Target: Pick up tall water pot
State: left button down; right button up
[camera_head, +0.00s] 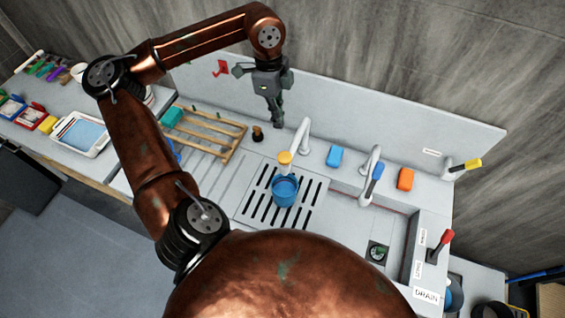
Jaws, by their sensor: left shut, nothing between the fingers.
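A blue pot-like container (285,192), which may be the tall water pot, stands on the slotted drain grate in the middle of the sink counter. It is upright, below a faucet with a yellow-orange tip (285,157). My left gripper (277,122) is shut and empty. It points down near the back panel, behind the container and apart from it, close to the faucet's top. My right gripper is not in view.
A wooden rack (210,135) stands left of the grate (255,205). A small dark brown object (257,134) sits beside it. Blue (334,156) and orange (405,179) sponges lie near a second faucet (370,170). A white tray (82,134) lies far left.

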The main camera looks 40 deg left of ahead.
aim_at(284, 190)
jog(key=k, duration=2)
